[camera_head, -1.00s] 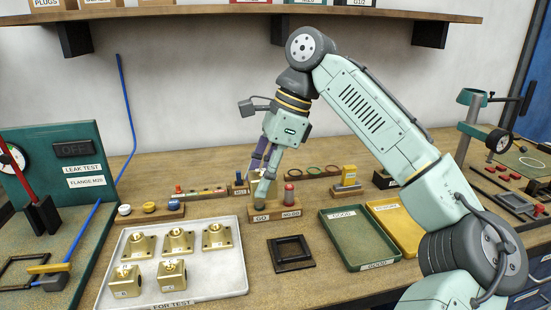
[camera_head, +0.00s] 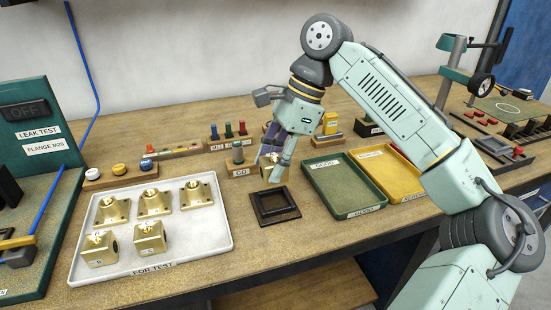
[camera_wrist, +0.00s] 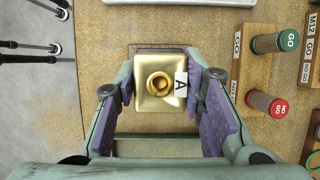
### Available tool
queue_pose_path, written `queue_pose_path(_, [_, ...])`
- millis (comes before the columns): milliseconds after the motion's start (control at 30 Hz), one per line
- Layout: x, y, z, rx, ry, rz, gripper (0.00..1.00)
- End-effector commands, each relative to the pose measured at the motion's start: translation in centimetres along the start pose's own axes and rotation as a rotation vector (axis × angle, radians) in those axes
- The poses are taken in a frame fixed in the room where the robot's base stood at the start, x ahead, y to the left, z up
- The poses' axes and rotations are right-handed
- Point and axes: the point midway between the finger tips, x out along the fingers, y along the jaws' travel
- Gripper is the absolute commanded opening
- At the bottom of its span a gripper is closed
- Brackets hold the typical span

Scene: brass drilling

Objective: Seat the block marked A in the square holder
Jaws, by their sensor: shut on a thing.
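A brass block marked A (camera_wrist: 158,86) is between the purple pads of my gripper (camera_wrist: 166,100) in the wrist view. Its round top boss faces the camera, and the white A label is on its right side. In the head view, my gripper (camera_head: 273,158) is shut on the block (camera_head: 271,170) above the table. The black square holder (camera_head: 258,220) lies empty on the table just below and in front of the block. In the wrist view, only a thin dark edge of the holder (camera_wrist: 165,47) shows beyond the block, which hides the rest.
A white tray (camera_head: 215,255) at left holds several brass parts. Green (camera_head: 340,202) and yellow (camera_head: 400,182) trays stand right of the holder. A GO gauge stand (camera_head: 241,170) is close behind and left of my gripper. Its green (camera_wrist: 277,42) and red (camera_wrist: 268,103) plugs show in the wrist view.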

Motion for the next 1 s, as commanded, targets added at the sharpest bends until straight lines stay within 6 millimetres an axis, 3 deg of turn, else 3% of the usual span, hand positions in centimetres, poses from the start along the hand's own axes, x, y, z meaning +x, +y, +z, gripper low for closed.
queue_pose_path(500, [3.6,0.0,-1.6,0.003,0.001,-0.002,0.00])
queue_pose_path(1000, [4.5,0.0,-1.9,0.001,-0.001,-0.001,0.00])
